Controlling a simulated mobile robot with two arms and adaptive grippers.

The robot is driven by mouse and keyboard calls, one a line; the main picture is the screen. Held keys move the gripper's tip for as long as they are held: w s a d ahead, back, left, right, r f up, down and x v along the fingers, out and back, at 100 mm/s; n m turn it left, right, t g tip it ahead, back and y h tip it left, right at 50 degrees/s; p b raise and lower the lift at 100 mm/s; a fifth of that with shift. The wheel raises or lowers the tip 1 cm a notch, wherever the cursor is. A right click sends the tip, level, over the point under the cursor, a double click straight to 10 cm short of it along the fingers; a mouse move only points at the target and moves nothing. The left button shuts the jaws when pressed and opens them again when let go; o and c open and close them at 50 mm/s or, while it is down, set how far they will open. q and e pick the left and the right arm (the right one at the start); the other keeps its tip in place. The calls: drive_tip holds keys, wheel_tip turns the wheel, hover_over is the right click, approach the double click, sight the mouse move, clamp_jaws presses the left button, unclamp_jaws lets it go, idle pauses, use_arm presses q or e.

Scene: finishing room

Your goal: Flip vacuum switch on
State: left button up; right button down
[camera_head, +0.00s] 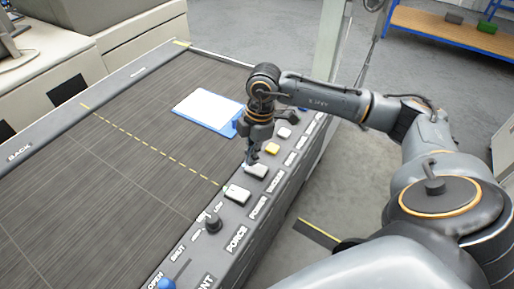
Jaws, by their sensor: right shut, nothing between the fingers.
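The control strip (222,222) runs along the machine's near right edge and carries a row of rocker switches. A pale switch (258,171) sits beside a label that appears to read VACUUM (276,182). My right gripper (250,160) points down with its shut, empty fingertips at the far left edge of this switch. I cannot tell whether they touch it, or which way the switch is tipped. Another pale switch (237,193) sits beside the label POWER. My left gripper is not in view.
A dark knob (213,222) and a blue-tipped lever (167,284) are nearer. A blue clipboard with white paper (207,108) lies on the dark, mostly clear bed (110,160).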

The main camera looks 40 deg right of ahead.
wheel_tip(320, 180, up, 6)
drive_tip(key=p, duration=0.3)
drive_tip(key=shift+f+p, duration=0.1)
drive_tip(key=shift+p, duration=0.25)
drive_tip(key=shift+f, duration=0.1)
